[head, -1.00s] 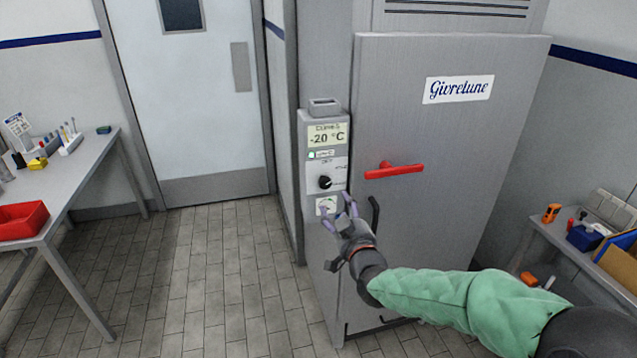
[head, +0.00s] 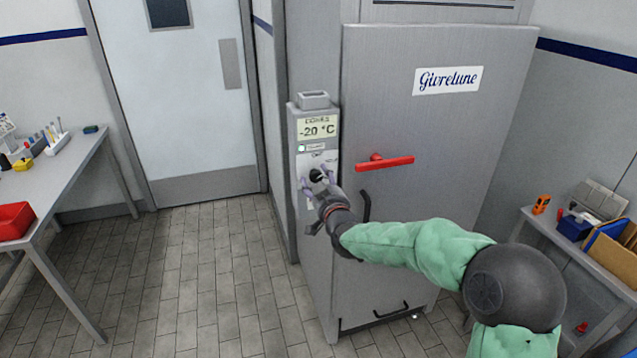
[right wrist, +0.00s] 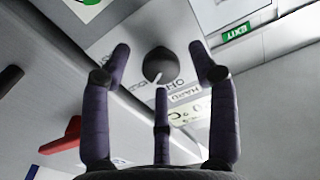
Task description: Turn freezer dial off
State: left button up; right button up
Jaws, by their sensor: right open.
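The freezer dial (head: 316,176) is a round black knob on the grey control panel left of the freezer door. In the right wrist view the dial (right wrist: 161,66) shows a white pointer line and sits between and beyond my fingertips. My right gripper (head: 319,184) is open at the panel, its purple fingers spread around the dial's sides. In the right wrist view the right gripper (right wrist: 160,70) shows three fingers; no firm contact with the knob can be made out. The display (head: 317,127) above reads -20 °C, with a small lit lamp below it. My left gripper is not in view.
The freezer door (head: 440,150) has a red handle (head: 386,163) to the right of the panel. A bench with a red bin (head: 14,220) stands at left. A side table with a blue box (head: 574,228) stands at right. The tiled floor (head: 200,280) in between is clear.

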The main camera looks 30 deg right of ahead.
jog(key=c, duration=1.1)
jog(key=shift+c, duration=0.2)
jog(key=shift+f, duration=0.1)
jog(key=shift+n, duration=0.9)
jog(key=n, duration=0.3)
jog(key=shift+f+n, duration=0.1)
jog(key=shift+n, duration=0.2)
jog(key=n, duration=0.6)
jog(key=shift+n, duration=0.3)
jog(key=shift+f, duration=0.1)
